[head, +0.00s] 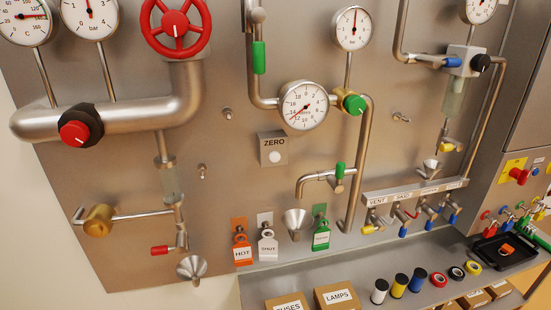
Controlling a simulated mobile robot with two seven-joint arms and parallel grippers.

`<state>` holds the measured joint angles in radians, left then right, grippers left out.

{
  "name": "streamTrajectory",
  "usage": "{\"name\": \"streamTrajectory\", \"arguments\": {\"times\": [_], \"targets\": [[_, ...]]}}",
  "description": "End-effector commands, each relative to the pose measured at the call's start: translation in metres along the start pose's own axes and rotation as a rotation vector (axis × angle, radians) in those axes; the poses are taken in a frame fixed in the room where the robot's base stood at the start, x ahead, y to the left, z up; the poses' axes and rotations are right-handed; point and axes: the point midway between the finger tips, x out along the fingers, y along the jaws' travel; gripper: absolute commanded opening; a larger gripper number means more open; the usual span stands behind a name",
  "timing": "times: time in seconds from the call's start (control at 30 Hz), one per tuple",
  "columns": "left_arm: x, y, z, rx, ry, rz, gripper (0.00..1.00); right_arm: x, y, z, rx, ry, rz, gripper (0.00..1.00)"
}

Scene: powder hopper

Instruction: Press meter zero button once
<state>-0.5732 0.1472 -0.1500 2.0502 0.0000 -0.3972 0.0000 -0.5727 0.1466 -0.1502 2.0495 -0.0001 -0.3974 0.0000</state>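The zero button (274,157) is a small round white button on a grey plate labelled ZERO, fixed to the metal panel near the middle of the head view. The round white meter (303,105) with a red needle is mounted in the pipe just above and to the right of it. Nothing covers the button or its plate. Neither of my grippers is in view.
A green-handled valve (350,102) sits right of the meter, and a green-handled tap (339,174) is below right of the button. Hanging tags, a funnel (296,222) and a shelf with boxes (337,297) are lower down. The space before the button looks clear.

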Motion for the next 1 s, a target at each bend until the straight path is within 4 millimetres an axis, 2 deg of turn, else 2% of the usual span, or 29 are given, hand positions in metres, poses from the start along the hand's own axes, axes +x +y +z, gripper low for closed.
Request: {"name": "streamTrajectory", "arguments": {"times": [0.03, 0.17, 0.2, 1.0], "targets": [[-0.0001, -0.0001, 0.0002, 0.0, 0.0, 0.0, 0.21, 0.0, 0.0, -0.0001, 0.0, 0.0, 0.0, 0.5], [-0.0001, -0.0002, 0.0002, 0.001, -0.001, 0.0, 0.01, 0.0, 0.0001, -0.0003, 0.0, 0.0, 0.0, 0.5], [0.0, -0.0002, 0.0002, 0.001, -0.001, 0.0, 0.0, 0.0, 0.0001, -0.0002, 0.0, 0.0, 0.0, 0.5], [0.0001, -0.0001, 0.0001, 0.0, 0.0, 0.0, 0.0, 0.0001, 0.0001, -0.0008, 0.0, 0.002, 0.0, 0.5]]}}
